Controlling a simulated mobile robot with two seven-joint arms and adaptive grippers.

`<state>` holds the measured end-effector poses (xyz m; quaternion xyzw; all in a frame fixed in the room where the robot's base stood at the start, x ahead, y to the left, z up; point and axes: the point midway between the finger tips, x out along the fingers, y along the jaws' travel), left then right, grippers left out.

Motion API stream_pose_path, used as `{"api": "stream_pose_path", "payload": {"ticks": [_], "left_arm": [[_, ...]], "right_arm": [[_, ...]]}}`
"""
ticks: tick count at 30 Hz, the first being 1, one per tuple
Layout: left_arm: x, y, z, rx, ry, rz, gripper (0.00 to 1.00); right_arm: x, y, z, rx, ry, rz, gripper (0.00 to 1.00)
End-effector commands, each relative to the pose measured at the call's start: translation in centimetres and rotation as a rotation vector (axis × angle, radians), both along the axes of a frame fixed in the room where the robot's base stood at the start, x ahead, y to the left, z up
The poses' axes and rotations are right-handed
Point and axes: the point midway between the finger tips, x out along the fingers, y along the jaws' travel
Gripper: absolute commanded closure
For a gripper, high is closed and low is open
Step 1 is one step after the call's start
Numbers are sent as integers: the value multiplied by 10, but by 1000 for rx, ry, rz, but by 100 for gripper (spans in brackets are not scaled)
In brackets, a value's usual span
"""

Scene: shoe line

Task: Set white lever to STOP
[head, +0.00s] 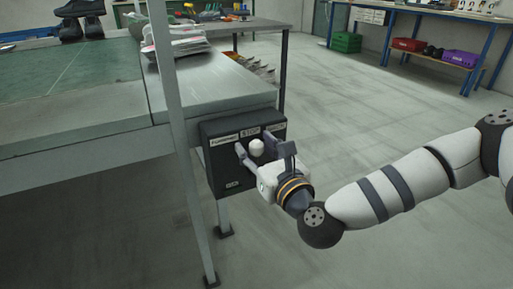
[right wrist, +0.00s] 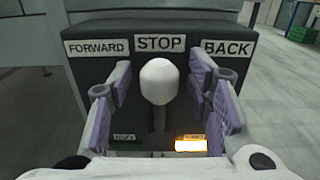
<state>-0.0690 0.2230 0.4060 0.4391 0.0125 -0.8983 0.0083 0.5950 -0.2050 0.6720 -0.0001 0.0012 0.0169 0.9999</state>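The white lever (head: 256,147) stands on a dark control box (head: 218,172) at the end of the conveyor table. In the right wrist view the lever's white knob (right wrist: 159,82) is upright in the middle, just below the STOP label (right wrist: 160,43). The FORWARD label (right wrist: 97,47) is to its left and the BACK label (right wrist: 227,47) to its right. My right gripper (head: 260,152) is open, with its purple-padded fingers (right wrist: 162,98) on either side of the knob and a visible gap on each side. My left gripper is not in view.
At the box's lower edge, a right indicator (right wrist: 190,145) is lit and a left one (right wrist: 125,137) is dark. A grey post (head: 172,110) stands close left of the box. The table (head: 205,80) lies behind it. Open floor is to the right.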

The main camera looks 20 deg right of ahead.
Motion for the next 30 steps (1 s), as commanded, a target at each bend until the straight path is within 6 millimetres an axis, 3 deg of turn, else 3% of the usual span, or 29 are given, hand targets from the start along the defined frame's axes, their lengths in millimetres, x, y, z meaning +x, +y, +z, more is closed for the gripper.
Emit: {"api": "stream_pose_path", "payload": {"ticks": [5,15,18,22,30], "left_arm": [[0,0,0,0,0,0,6],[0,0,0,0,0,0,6],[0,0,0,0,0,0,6],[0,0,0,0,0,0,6],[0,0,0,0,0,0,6]], "right_arm": [[-8,0,0,0,0,2,54],[-94,-3,0,2,3,1,54],[-110,-4,-1,1,3,0,54],[-120,-4,0,0,0,-1,54],[-120,-4,0,0,0,-1,54]]}}
